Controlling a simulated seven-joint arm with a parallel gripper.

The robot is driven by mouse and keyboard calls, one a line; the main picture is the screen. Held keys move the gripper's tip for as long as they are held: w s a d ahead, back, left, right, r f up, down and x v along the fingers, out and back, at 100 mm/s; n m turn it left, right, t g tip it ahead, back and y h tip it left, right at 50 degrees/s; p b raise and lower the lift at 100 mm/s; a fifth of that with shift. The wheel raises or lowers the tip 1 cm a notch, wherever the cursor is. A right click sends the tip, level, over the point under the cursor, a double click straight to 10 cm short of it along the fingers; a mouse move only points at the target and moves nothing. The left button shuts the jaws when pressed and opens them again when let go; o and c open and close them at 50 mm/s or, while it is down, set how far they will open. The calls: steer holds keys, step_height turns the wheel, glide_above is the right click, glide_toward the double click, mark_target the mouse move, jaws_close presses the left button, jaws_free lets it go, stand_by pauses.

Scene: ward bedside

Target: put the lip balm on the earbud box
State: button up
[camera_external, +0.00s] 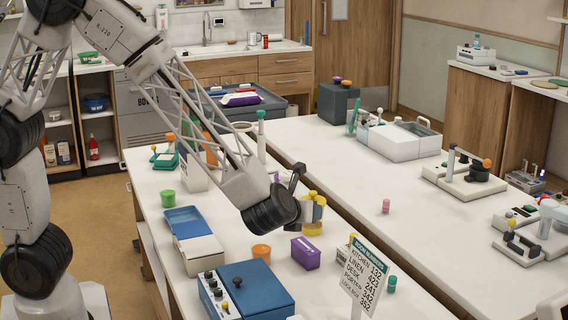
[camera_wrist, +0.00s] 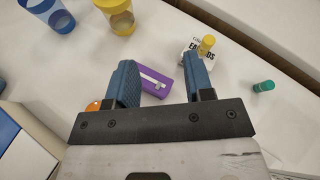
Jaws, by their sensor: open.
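The earbud box (camera_wrist: 196,58) is a small white box with dark lettering, beyond my right finger in the wrist view. In the external view it (camera_external: 345,257) is partly hidden by a sign. A small yellow tube (camera_wrist: 207,43) appears to stand upright on it. A similar small teal tube (camera_wrist: 263,86) stands on the table to its right, also seen in the external view (camera_external: 392,284). I cannot tell for sure which tube is the lip balm. My gripper (camera_wrist: 159,62) is open and empty, above the table, with a purple box (camera_wrist: 155,84) below between its fingers.
An orange cup (camera_external: 261,252) and a blue case with knobs (camera_external: 254,290) are near the purple box. A yellow-banded container (camera_wrist: 117,14) and a blue one (camera_wrist: 50,14) stand beyond my gripper. The sign (camera_external: 367,272) stands close to the earbud box. A pink tube (camera_external: 386,206) stands on the other counter.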

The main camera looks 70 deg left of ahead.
steer(key=s+a+r+n+g, duration=0.45)
steer(key=s+a+n, duration=0.25)
steer(key=s, duration=0.2)
steer(key=s+a+r+n+g, duration=0.3)
steer(key=s+a+r+n, duration=0.2)
steer(key=s+a+n, duration=0.35)
steer(key=s+d+r+n+h, duration=0.1)
steer(key=s+n, duration=0.4)
steer(key=s, duration=0.5)
steer(key=s+r+n+h, duration=0.3)
steer(key=s+n+h, duration=0.3)
steer(key=s, duration=0.4)
steer(key=shift+d+r+g, duration=0.3)
steer(key=shift+d+g, duration=0.1)
steer(key=shift+g, duration=0.05)
steer(key=shift+w+n, duration=0.1)
steer(key=shift+n, duration=0.15)
stand_by(3.6)
